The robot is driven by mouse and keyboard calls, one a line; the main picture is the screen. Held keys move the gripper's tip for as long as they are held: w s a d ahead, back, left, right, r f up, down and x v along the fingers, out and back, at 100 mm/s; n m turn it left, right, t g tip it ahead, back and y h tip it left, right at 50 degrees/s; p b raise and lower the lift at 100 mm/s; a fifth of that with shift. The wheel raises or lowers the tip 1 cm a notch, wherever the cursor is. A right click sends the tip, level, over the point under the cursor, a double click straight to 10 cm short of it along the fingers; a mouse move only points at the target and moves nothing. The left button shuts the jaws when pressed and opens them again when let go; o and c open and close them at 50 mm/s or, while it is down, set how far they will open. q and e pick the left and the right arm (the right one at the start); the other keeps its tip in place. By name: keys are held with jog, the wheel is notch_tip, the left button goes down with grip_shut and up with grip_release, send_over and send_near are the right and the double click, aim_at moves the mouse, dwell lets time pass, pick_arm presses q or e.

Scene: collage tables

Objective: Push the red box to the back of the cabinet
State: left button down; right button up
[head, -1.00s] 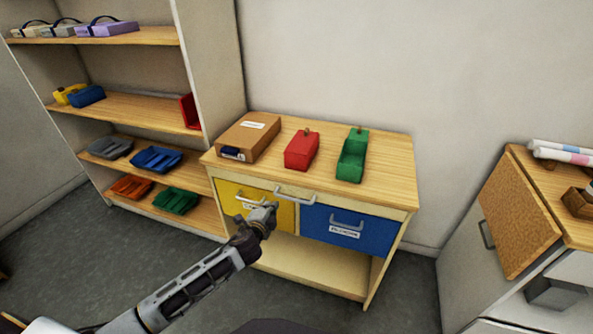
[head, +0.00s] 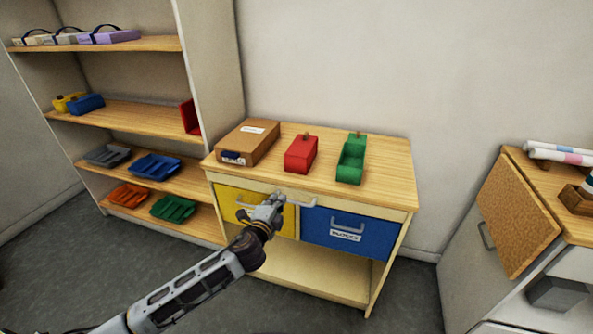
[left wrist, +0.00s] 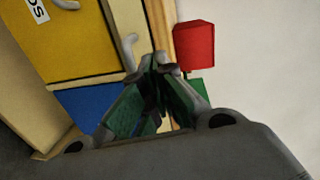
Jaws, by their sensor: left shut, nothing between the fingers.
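The red box (head: 301,154) sits on the wooden top of the cabinet (head: 385,187), between a cardboard box and a green box. It also shows in the left wrist view (left wrist: 194,45), beyond my fingers. My left gripper (head: 277,198) is shut and empty. In the head view it is in front of the cabinet's drawers, near the top's front edge, and below and to the left of the red box. The left wrist view shows its fingertips (left wrist: 157,62) close together, apart from the red box. My right gripper is in neither view.
A cardboard box (head: 247,142) and a green box (head: 351,158) flank the red box. A yellow drawer (head: 228,196) and a blue drawer (head: 375,238) have protruding handles. A shelf unit (head: 215,65) stands left. Behind the red box the top is clear to the wall.

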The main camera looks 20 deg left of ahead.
pick_arm(q)
notch_tip(320, 180, up, 6)
jog(key=s+d+m+t+b, duration=0.1)
jog(key=s+d, duration=0.1)
jog(key=shift+s+d+t+h+b, duration=0.25)
jog(key=shift+d+t+h+b, duration=0.05)
jog(key=shift+d+b, duration=0.05)
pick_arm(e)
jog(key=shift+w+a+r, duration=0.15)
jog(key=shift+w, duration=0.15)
pick_arm(q)
jog(key=shift+w, duration=0.1)
send_near(299, 162)
jog(key=shift+w, duration=1.35)
jog(key=shift+w+b, duration=0.35)
jog(key=shift+w, duration=0.95)
jog(key=shift+w+d, duration=0.1)
jog(key=shift+w, duration=0.8)
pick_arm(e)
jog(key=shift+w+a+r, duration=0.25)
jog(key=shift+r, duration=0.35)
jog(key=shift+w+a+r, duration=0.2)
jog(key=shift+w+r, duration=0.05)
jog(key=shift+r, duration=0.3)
